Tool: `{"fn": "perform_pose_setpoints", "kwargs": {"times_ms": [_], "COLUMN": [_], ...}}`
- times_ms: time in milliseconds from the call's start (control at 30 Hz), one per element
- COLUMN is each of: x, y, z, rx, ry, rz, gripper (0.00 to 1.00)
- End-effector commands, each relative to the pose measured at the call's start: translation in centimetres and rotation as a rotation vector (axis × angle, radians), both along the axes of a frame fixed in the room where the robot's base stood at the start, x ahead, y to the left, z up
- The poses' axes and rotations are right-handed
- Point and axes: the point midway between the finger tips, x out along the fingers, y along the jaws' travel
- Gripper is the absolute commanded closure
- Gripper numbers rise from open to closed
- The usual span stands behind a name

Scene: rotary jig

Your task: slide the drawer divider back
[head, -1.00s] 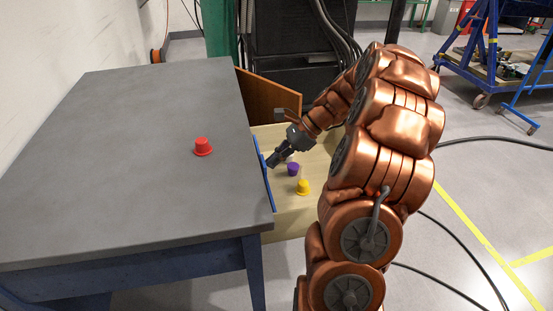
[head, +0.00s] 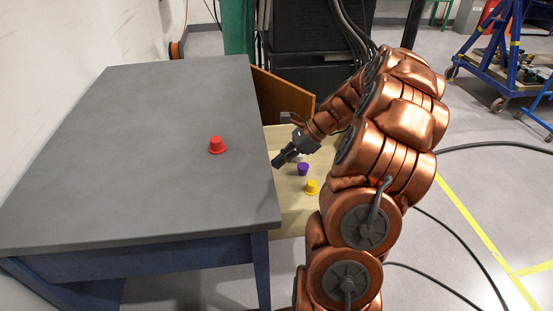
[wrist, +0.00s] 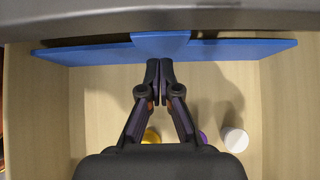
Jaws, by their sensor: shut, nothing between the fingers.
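The blue drawer divider (wrist: 240,49) spans the light wooden drawer (wrist: 48,115) in the wrist view, close to the grey table edge. It has a raised tab (wrist: 160,41) at its middle. In the head view the divider is hidden, but the open drawer (head: 291,222) sticks out from the table's right side. My gripper (wrist: 160,62) is shut and empty, its tips at the near side of the tab, seemingly against it; contact is hard to confirm. In the head view my gripper (head: 277,162) is beside the table edge, over the drawer.
A yellow cup-shaped piece (head: 311,187), a purple one (head: 303,169) and a white one (wrist: 235,139) are in the drawer, behind my fingers. A red one (head: 217,145) stands on the grey tabletop (head: 130,180). A brown panel (head: 282,98) stands at the drawer's far end.

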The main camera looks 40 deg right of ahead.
Motion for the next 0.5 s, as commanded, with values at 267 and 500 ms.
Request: {"fn": "perform_pose_setpoints", "kwargs": {"times_ms": [267,500], "x": [-1.7,-3.3], "y": [-3.7,-6.5], "z": [2.2,5.3], "rx": [-0.005,-0.004], "ry": [-0.003,-0.003], "rz": [0.003,0.0], "gripper": [1.0,1.0]}}
